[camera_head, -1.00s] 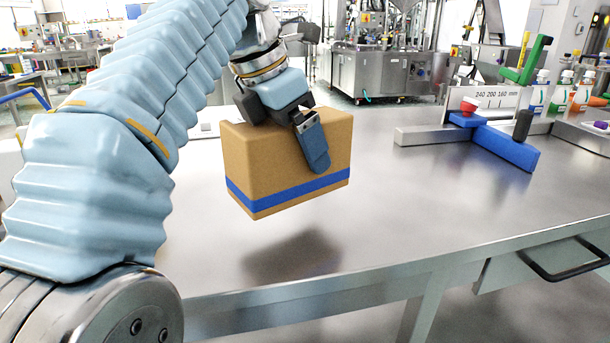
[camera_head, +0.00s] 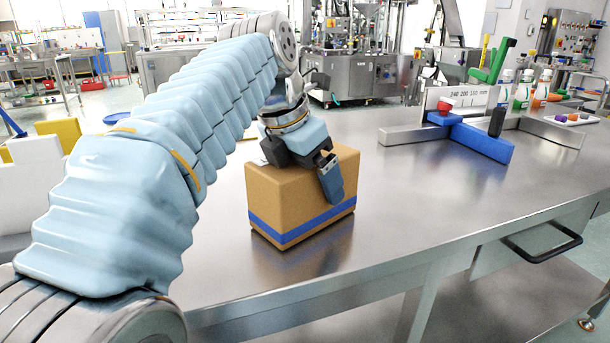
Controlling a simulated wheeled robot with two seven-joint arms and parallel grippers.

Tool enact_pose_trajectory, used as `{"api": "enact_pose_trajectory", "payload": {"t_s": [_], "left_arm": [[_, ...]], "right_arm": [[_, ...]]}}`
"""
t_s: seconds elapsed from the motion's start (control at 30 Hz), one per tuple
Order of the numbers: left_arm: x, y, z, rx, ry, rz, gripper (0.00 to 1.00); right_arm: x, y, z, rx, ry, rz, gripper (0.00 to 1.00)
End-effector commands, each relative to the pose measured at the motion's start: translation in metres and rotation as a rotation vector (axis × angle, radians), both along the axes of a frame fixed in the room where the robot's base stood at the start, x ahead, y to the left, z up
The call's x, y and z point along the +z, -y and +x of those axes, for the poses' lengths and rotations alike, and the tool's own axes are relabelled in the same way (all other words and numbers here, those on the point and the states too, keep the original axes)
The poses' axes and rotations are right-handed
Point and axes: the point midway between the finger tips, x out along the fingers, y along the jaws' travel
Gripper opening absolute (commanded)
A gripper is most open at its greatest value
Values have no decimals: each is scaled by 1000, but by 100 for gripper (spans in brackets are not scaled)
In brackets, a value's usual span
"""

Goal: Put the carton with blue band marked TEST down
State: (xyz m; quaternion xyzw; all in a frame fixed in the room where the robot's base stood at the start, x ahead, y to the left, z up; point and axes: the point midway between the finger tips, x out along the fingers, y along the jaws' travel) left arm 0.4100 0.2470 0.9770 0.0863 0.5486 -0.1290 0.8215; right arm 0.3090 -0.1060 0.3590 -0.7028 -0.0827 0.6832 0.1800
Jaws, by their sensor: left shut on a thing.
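The brown carton (camera_head: 283,205) with a blue band near its bottom is upright over the steel table (camera_head: 410,215), left of the middle in the head view. Its underside is at or just above the tabletop, with its dark reflection right below; I cannot tell for certain whether it touches. No TEST mark is readable on the faces I see. My left gripper (camera_head: 305,175) is shut on the carton from above, one finger down the right-hand face. The other finger is hidden. My right gripper is out of view.
A blue block fixture (camera_head: 480,138) with a metal rail, a size scale and a green clamp stands at the back right.

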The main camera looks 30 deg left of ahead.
Motion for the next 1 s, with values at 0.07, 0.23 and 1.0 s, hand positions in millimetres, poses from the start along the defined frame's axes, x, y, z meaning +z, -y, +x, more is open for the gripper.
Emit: {"api": "enact_pose_trajectory", "payload": {"t_s": [0.07,0.23,1.0], "left_arm": [[-1,0,0,-1,1,1,42],[-3,0,0,0,0,0,100],[99,-14,-38,3,1,-1,100]], "right_arm": [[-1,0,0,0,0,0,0],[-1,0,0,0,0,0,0],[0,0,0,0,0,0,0]]}}
